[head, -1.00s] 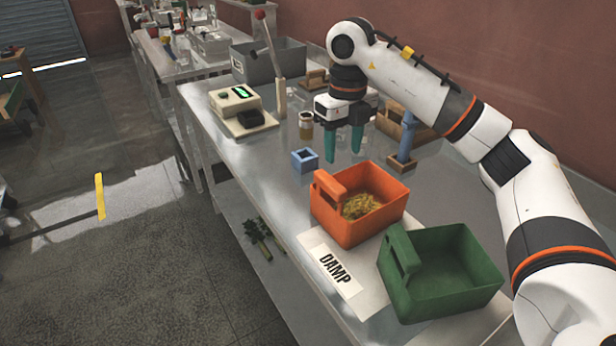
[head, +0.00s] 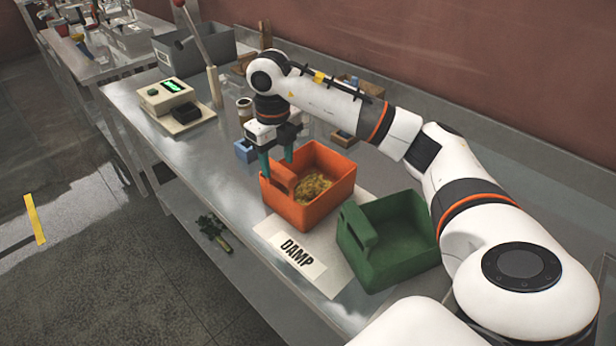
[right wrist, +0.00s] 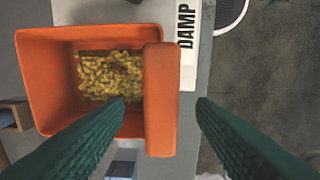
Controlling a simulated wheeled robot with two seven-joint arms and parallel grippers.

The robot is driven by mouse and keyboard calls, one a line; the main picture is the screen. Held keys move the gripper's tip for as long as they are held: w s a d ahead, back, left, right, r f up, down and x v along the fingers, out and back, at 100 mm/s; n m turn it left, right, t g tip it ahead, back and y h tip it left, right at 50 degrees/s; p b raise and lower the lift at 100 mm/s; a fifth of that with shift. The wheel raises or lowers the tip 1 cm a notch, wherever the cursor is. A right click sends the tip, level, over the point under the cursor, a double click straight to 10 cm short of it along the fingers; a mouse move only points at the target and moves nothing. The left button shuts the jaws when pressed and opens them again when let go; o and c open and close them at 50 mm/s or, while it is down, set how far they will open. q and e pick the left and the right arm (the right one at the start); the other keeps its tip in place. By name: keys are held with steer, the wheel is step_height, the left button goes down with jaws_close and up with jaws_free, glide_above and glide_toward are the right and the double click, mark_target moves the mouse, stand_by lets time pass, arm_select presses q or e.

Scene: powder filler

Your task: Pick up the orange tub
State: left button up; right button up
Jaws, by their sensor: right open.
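The orange tub (head: 322,208) stands on the metal bench, with yellowish pieces (head: 312,187) inside and a thick handle on its left side. It also shows in the right wrist view (right wrist: 55,75), its handle (right wrist: 160,100) lying between the lines of my two fingers. My right gripper (head: 277,165) is open with green fingers pointing down at the tub's handle end. In the right wrist view the left finger reaches over the tub's inside and the right finger lies outside the handle. I cannot tell whether they touch the tub. My left gripper is not in view.
A green tub (head: 385,240) stands right beside the orange one. A "DAMP" label (head: 298,250) lies in front. A small blue box (head: 243,151), a jar (head: 244,108) and a scale (head: 178,105) stand farther back. The bench's front edge is close to the orange tub.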

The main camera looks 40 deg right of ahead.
steer(key=shift+f, duration=1.45)
steer(key=shift+s, duration=0.1)
jaws_close()
